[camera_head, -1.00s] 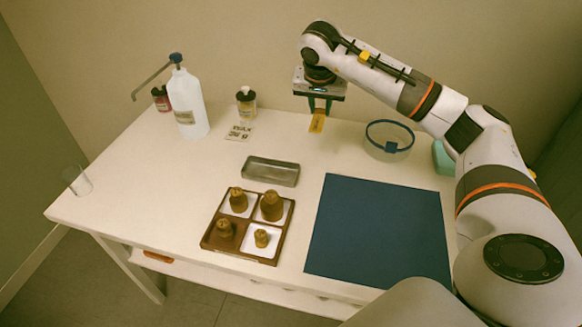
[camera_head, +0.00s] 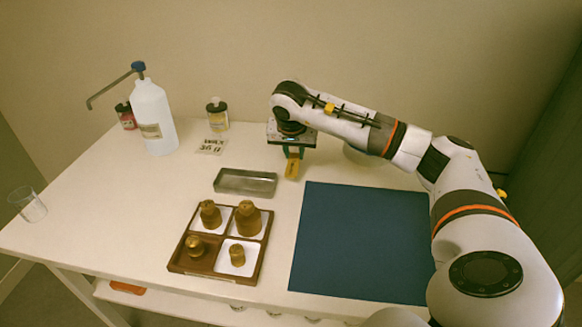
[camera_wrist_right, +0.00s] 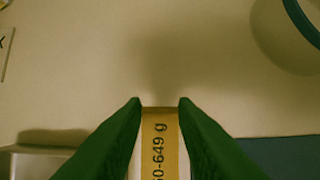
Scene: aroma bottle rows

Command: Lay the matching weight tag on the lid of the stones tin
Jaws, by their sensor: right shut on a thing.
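My right gripper (camera_head: 293,153) is shut on a yellow weight tag (camera_head: 292,169), which hangs below its fingers over the table behind the blue mat. In the right wrist view the tag (camera_wrist_right: 160,150) sits between the dark green fingers (camera_wrist_right: 160,104), and its printing ends in "0-649 g"; the start is cut off. A grey metal tin-like tray (camera_head: 245,182) lies to the left of the tag, apart from it. I cannot make out a tin lid or a stones label. My left gripper is not in view.
The blue mat (camera_head: 360,240) lies right. A white pump bottle (camera_head: 153,118), a small amber bottle (camera_head: 217,113) and a printed card (camera_head: 211,146) stand back left. A teal-rimmed round thing shows in the wrist view (camera_wrist_right: 303,22).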

